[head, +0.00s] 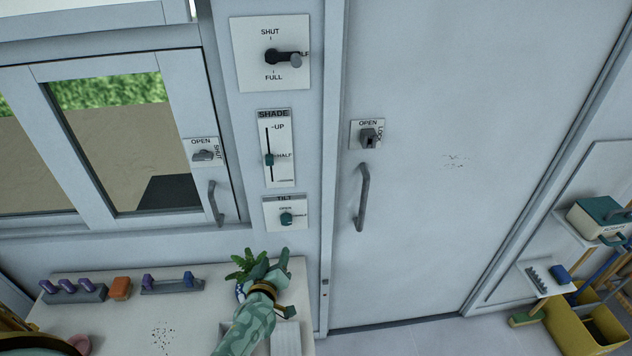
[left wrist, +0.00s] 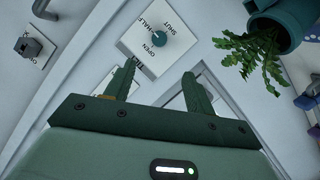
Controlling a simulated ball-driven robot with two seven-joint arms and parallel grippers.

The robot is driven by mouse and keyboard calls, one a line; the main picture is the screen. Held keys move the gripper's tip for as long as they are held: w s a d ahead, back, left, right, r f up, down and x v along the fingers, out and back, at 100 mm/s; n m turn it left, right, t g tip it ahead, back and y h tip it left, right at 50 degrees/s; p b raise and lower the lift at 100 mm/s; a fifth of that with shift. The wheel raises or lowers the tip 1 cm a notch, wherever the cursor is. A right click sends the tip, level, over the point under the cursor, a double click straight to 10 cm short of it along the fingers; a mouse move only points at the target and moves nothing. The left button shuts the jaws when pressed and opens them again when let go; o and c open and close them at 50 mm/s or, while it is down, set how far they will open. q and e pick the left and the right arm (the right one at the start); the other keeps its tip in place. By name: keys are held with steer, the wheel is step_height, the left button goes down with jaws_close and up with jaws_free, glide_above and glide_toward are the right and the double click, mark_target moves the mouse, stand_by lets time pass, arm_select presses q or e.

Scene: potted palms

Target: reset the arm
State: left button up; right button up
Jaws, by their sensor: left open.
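My left gripper (head: 273,264) is in the lower middle of the head view, above the shelf below the tilt panel. Its green arm comes up from the bottom edge. In the left wrist view my left gripper (left wrist: 160,78) has its two dark green fingers spread apart with nothing between them. A small potted palm (head: 246,262) stands beside and partly behind the gripper on the shelf. Its teal pot (left wrist: 285,22) shows at the top right of the left wrist view. My right gripper is not in view.
The shelf (head: 205,310) also carries racks with purple pieces, an orange block (head: 121,288) and a pink bowl (head: 77,342). The tilt panel (head: 286,213) and shade panel (head: 276,147) are on the wall. A door handle (head: 362,197) sticks out to the right.

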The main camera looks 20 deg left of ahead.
arm_select(q)
steer(key=s+d+r+m+g+h, duration=0.5)
steer(key=s+d+m, duration=0.35)
steer(key=m, duration=0.45)
steer(key=s+a+r+m+g+y, duration=0.1)
steer(key=s+a+r+m+y, duration=0.1)
steer(key=s+r, duration=0.35)
steer(key=s+a+r+m+g+y, duration=0.1)
steer(key=s+a+r+m+y, duration=0.2)
steer(key=s+r, duration=0.3)
steer(key=s+d+f+g+h+b, duration=0.25)
steer(key=f+b, duration=0.35)
steer(key=f, duration=1.4)
steer(key=s+d+f+g+h+b, duration=0.1)
steer(key=s+d+f+b, duration=0.35)
steer(key=f, duration=1.55)
steer(key=s+a+f+n+g+b, duration=0.1)
steer(key=s+f+b, duration=0.4)
steer(key=s+f, duration=0.4)
steer(key=s+a+f+n+g+h+b, duration=0.1)
steer(key=s+f+n+g+b, duration=0.1)
steer(key=s+f+b, duration=0.3)
steer(key=s+f, duration=0.4)
steer(key=f, duration=0.6)
steer(key=shift+f+n, duration=0.25)
steer(key=shift+n, duration=0.05)
